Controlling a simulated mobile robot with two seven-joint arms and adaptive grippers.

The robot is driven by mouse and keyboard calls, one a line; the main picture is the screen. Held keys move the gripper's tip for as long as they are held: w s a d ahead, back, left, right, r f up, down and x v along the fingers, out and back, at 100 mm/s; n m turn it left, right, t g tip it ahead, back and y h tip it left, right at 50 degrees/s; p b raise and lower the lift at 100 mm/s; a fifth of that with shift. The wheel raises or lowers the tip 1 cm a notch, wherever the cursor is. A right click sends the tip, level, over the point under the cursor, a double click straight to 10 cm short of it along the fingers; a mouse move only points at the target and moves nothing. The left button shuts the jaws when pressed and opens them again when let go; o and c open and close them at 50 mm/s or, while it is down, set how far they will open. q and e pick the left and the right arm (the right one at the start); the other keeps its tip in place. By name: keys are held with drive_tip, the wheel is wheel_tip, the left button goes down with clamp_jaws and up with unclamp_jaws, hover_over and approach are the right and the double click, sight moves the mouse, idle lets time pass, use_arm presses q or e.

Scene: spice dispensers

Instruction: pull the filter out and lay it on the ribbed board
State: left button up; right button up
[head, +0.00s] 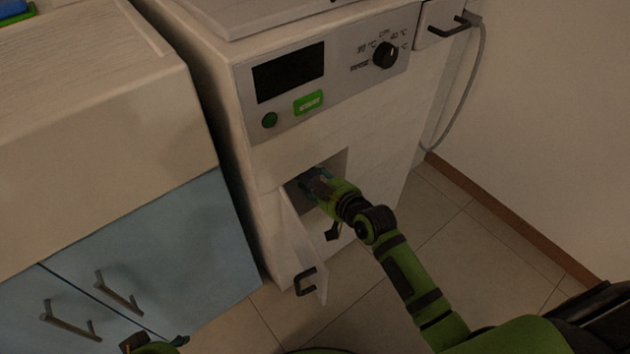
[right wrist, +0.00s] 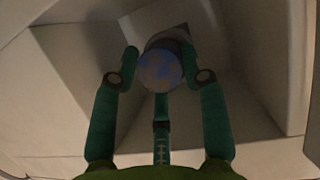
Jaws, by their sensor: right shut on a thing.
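The filter (right wrist: 160,68) shows in the right wrist view as a round blue-patterned cap inside the recess of the white machine. My right gripper (head: 313,181) reaches into the open hatch low on the machine's front. In the right wrist view its fingers (right wrist: 160,62) are on both sides of the cap, shut on it. The fingers and arm mostly hide the filter in the head view. Part of my left gripper (head: 155,344) shows at the bottom edge of the head view; its jaws cannot be made out.
The hatch door (head: 303,250) hangs open to the lower left of my right gripper, with a dark handle. Blue cabinets (head: 180,260) with a counter (head: 90,120) stand at left. A drawer (head: 440,22) at upper right is beside a grey hose (head: 475,75). Tiled floor is clear at right.

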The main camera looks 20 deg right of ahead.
drive_tip(key=shift+s+f, duration=0.2)
drive_tip(key=shift+f, duration=0.2)
clamp_jaws()
drive_tip(key=shift+s, duration=0.1)
drive_tip(key=shift+s+d+f+p, duration=0.15)
drive_tip(key=shift+s+p, duration=0.1)
drive_tip(key=shift+s, duration=0.2)
drive_tip(key=shift+s+d+p, duration=0.1)
drive_tip(key=shift+s+p, duration=0.15)
drive_tip(key=shift+s, duration=0.15)
drive_tip(key=shift+s+d+p, duration=0.25)
drive_tip(key=shift+s+p, duration=0.05)
drive_tip(key=shift+s, duration=0.35)
drive_tip(key=shift+s+d+p, duration=0.2)
drive_tip(key=shift+s+p, duration=0.15)
drive_tip(key=shift+s, duration=0.25)
drive_tip(key=shift+s+d+p, duration=0.25)
drive_tip(key=shift+s+p, duration=0.05)
drive_tip(key=shift+s, duration=0.35)
drive_tip(key=shift+s+d, duration=0.2)
drive_tip(key=shift+s, duration=0.2)
drive_tip(key=shift+s+d+r+p, duration=0.25)
drive_tip(key=shift+s+r+p, duration=0.1)
drive_tip(key=shift+s+p, duration=0.15)
drive_tip(key=shift+s+d+p, duration=0.35)
drive_tip(key=shift+s+p, duration=0.15)
drive_tip(key=shift+s, duration=0.45)
drive_tip(key=shift+s+d+p, duration=0.3)
drive_tip(key=shift+s+p, duration=0.15)
drive_tip(key=shift+s, duration=0.45)
